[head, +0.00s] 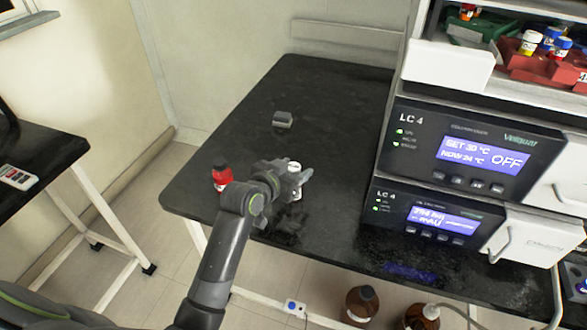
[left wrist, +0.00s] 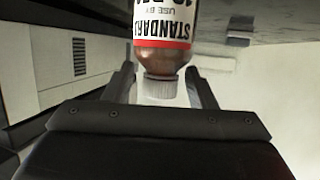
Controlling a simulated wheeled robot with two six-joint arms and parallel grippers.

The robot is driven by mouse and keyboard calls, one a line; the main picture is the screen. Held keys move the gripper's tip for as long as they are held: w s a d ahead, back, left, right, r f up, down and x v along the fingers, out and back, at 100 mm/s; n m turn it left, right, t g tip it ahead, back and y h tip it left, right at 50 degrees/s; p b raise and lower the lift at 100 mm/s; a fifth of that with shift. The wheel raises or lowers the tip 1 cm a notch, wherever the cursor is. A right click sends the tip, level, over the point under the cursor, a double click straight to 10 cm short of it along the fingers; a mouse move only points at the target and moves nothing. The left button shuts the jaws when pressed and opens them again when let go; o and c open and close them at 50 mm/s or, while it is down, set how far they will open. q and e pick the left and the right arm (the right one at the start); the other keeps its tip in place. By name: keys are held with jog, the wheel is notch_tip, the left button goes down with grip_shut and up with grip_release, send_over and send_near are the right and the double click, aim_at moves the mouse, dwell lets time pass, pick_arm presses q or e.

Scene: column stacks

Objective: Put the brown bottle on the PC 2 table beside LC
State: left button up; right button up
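A brown bottle with a white cap (left wrist: 160,88) and a white, red and black label reading "STANDARD" shows upside down in the left wrist view. My left gripper (left wrist: 160,75) has one finger on each side of its cap and neck, with small gaps beside the cap. Whether the fingertips press on the bottle is hidden. In the head view my left gripper (head: 287,180) is over the front left of the black table (head: 335,110), with a white-capped bottle (head: 296,168) at its fingers. Two stacked LC 4 units (head: 460,157) stand on the table's right. My right gripper is not in view.
A red-capped bottle (head: 221,178) stands left of the gripper near the table edge. A small grey object (head: 282,120) lies farther back. Another dark table (head: 45,152) with a handheld device (head: 17,178) is at left. Brown bottles (head: 361,303) stand below the table's front edge. The table's middle is clear.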

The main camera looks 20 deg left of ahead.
pick_arm(q)
jog(key=shift+r, duration=0.2)
jog(key=v, duration=1.2)
jog(key=shift+p, duration=0.3)
jog(key=shift+f, duration=0.15)
